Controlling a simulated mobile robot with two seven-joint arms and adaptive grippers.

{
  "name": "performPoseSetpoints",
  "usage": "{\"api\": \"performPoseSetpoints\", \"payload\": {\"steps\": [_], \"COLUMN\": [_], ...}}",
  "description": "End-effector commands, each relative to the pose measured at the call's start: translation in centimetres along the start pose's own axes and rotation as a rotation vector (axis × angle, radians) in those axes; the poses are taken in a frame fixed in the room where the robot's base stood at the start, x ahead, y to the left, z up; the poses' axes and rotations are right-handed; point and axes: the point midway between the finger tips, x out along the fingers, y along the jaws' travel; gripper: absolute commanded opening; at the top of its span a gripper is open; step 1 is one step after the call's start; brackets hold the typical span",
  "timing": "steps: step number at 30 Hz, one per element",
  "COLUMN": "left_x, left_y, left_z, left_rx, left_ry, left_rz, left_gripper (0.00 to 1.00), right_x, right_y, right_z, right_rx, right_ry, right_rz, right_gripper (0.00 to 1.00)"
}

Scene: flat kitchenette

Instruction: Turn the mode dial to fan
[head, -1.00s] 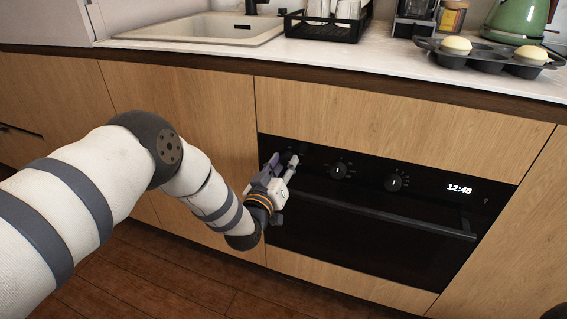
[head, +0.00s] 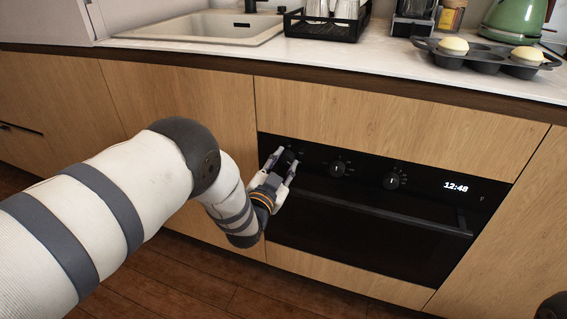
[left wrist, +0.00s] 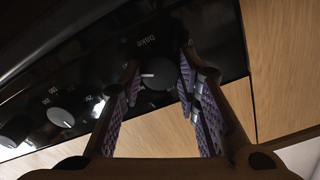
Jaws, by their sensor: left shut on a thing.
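The mode dial (head: 289,155) is the leftmost knob on the black oven panel, partly covered by my gripper in the head view. In the left wrist view the round dark dial (left wrist: 157,76) shows a short white mark on its left side in that picture. The word "bake" stands near it on the panel; I see no fan label. My left gripper (head: 282,165) is at the dial, its two fingers on either side of it, shut on it. The fingers also flank the dial in the left wrist view (left wrist: 161,73).
Two more knobs, a middle one (head: 338,169) and a right one (head: 391,181), sit right of the mode dial, then a lit clock. The oven door handle (head: 385,214) runs below. A muffin tin (head: 485,61) and dish rack (head: 322,30) stand on the counter above.

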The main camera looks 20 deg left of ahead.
Motion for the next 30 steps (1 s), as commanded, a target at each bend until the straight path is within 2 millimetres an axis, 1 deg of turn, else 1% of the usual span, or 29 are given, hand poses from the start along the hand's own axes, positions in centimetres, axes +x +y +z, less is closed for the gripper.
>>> {"api": "performPoseSetpoints", "payload": {"steps": [9,22,23,24,25,26,30], "left_x": [-0.06,-0.07,-0.07,-0.07,-0.07,-0.07,-0.04], "left_y": [0.09,0.06,0.07,0.07,0.06,0.05,0.03], "left_z": [0.12,0.17,0.17,0.17,0.16,0.16,0.10], "left_rx": [0.076,0.083,0.083,0.083,0.083,0.083,0.083], "left_ry": [-0.003,-0.004,-0.004,-0.004,-0.004,-0.003,-0.002], "left_rz": [0.002,0.002,0.002,0.002,0.002,0.002,0.001], "left_gripper": [0.02,0.02,0.32,0.41,0.48,0.50,0.50], "right_x": [-0.05,-0.04,-0.04,-0.04,-0.04,-0.04,-0.05], "right_y": [0.00,0.00,0.00,0.00,0.00,0.00,0.00], "right_z": [0.00,0.00,0.00,0.00,0.00,0.00,0.00], "right_rx": [0.000,0.000,0.000,0.000,0.000,0.000,0.000], "right_ry": [0.001,0.001,0.001,0.001,0.001,0.001,0.001], "right_rz": [0.000,0.000,0.000,0.000,0.000,0.000,0.000], "right_gripper": [0.40,0.40,0.40,0.40,0.40,0.40,0.40]}}
